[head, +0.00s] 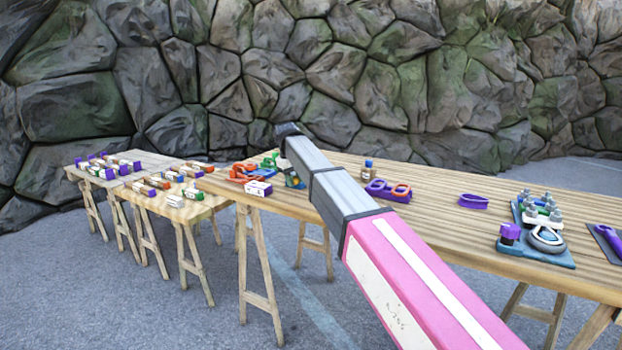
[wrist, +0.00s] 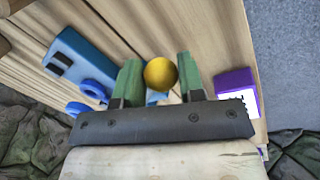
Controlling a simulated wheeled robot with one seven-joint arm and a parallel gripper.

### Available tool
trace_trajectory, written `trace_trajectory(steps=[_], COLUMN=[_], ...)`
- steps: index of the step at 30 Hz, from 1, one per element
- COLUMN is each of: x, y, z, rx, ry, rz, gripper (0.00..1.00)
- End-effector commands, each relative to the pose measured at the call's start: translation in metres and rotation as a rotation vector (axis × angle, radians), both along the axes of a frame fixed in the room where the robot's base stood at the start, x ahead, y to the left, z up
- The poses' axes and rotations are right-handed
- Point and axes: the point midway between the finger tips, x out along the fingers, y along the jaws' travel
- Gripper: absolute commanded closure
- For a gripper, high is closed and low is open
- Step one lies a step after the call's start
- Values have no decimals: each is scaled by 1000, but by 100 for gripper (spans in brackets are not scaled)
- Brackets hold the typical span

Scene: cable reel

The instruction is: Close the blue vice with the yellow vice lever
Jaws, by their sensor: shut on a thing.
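In the wrist view, the yellow ball-shaped end of the vice lever (wrist: 160,74) sits between the two green fingers of my gripper (wrist: 158,82). My gripper is shut on it. My arm covers most of that spot, so my fingers cannot be made out there.
A blue block with dark pads (wrist: 76,60) lies left of my gripper. A purple-and-white box (wrist: 237,90) is close on the right, near the table edge. Orange parts (head: 243,172) lie left of my arm on the long table (head: 440,192). A reel fixture (head: 540,232) stands far right.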

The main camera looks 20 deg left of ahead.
Motion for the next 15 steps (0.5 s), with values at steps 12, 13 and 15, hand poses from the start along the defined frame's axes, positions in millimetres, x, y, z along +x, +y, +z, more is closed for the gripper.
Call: trace_trajectory(steps=[12,13,15], x=[0,0,1], y=[42,44,48], z=[1,1,1], rx=[6,6,6], ry=[1,1,1], rz=[-377,-403,-458], gripper=[100,100,100])
